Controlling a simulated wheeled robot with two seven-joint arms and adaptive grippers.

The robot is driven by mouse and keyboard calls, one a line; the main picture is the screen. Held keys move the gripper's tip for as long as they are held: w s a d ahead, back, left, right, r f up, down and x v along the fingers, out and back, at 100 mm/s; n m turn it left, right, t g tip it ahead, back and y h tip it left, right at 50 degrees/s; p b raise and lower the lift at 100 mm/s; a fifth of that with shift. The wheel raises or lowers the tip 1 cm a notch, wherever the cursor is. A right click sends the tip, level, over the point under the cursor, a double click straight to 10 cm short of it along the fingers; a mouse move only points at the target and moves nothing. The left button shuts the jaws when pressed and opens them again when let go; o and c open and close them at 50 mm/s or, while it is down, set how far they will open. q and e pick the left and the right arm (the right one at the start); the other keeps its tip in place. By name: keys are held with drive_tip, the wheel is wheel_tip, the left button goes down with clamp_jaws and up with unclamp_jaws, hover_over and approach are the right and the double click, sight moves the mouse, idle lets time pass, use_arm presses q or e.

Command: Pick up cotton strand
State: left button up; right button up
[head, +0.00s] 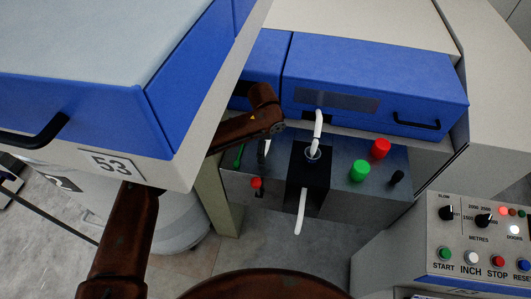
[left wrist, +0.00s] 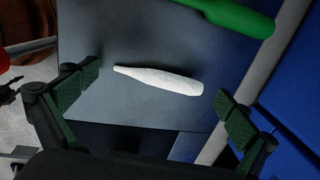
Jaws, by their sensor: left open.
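A white cotton strand (head: 318,128) shows in the head view at the middle of the machine front. It passes down through a ring in a dark block, and its free tail hangs below. In the left wrist view a short, rough white strand-like piece (left wrist: 160,81) lies across a grey surface, tapered at its left end. My left gripper (left wrist: 160,98) is open, with one finger on each side of this piece and gaps at both ends. In the head view the left gripper (head: 264,146) is small, dark and hard to make out. My right gripper is not in view.
A green lever (head: 238,155) and a red knob (head: 257,183) are close by. Red (head: 380,149) and green (head: 359,170) buttons sit right of the strand. A blue cover (head: 370,85) lies above. The number 53 machine (head: 112,163) overhangs my left arm.

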use_arm(q)
drive_tip(key=shift+r, duration=0.1)
drive_tip(key=c, duration=1)
drive_tip(key=shift+o, duration=0.2)
